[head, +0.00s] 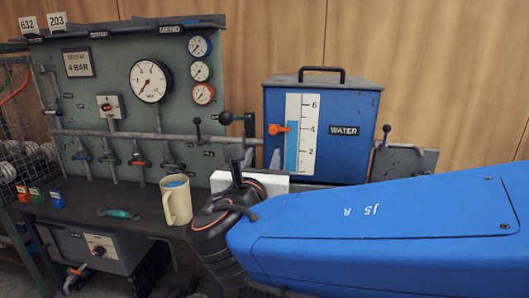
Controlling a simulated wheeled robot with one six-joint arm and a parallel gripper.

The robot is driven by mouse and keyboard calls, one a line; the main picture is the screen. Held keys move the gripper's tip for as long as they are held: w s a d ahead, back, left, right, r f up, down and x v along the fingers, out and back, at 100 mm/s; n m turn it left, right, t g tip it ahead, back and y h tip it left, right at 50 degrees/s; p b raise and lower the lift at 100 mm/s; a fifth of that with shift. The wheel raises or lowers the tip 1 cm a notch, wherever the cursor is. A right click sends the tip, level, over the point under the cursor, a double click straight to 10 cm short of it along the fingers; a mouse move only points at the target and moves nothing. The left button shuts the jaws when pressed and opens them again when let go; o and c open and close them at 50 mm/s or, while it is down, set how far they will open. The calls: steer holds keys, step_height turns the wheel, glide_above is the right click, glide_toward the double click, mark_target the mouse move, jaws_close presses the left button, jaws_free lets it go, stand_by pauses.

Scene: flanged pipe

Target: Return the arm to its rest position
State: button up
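My blue arm (380,225) reaches in from the right edge across the front of the bench. Its dark wrist, with thin orange rings, is right of a cream mug (177,203).
A blue water tank (349,118) stands behind my arm. A green panel (112,62) with gauges, pipes and levers is at the back left. The mug holds blue liquid. A teal-handled tool (120,214) and small coloured blocks (38,195) lie on the bench's left.

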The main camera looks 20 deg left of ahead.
steer(key=shift+s, duration=0.2)
steer(key=shift+d, duration=0.1)
steer(key=w+d+f+m+g+h, duration=0.2)
steer(key=d+f+m+h, duration=0.3)
steer(key=d, duration=0.7)
steer(key=w+d+f+m+g+h, duration=0.1)
steer(key=w+d+f+m+g, duration=0.35)
steer(key=d, duration=0.85)
steer(key=d+f+m+g+h, duration=0.1)
steer(key=d+f+m+h, duration=0.15)
steer(key=d+m, duration=0.75)
steer(key=s+d+f+m+g, duration=0.2)
steer(key=s+d+f+m, duration=0.1)
steer(key=d, duration=0.3)
steer(key=s+d+f+m+g, duration=0.2)
steer(key=s+d+f+m, duration=0.15)
steer(key=d, duration=0.35)
steer(key=s+d+f+m+y, duration=0.1)
steer(key=s+f+m+y, duration=0.1)
steer(key=s+m, duration=0.3)
steer(key=s+d+f+m+g+y, duration=0.1)
steer(key=s+d+f+m+y, duration=0.1)
steer(key=s+m, duration=0.4)
steer(key=shift+s+f+m, duration=0.25)
steer(key=shift+f+m, duration=0.45)
steer(key=shift+m, duration=0.2)
